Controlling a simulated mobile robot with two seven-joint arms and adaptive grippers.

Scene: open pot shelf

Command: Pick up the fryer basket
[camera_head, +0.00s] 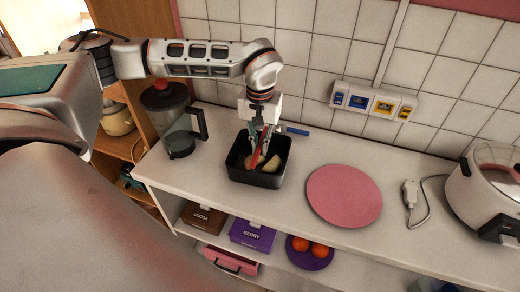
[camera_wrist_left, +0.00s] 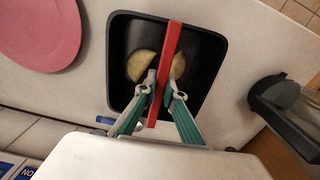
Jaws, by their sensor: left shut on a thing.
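The fryer basket (camera_head: 239,176) is a black, square, open container on the counter. It holds a few pale yellow pieces (camera_wrist_left: 141,65). A red bar (camera_wrist_left: 166,55) spans its opening like a handle; I cannot tell where its ends join the basket. My left gripper (camera_head: 262,140) reaches down over the basket from behind. Its fingers (camera_wrist_left: 162,95) are shut on the red bar from both sides in the left wrist view. The basket looks level; I cannot tell whether its base touches the counter. My right gripper is not in view.
A blender jug (camera_head: 180,130) stands left of the basket. A pink round board (camera_head: 344,195) lies to the right, with a plug and a white cooker (camera_head: 485,190) beyond. A blue bar (camera_head: 297,131) lies behind. Boxes and fruit (camera_head: 310,245) sit on the shelf below.

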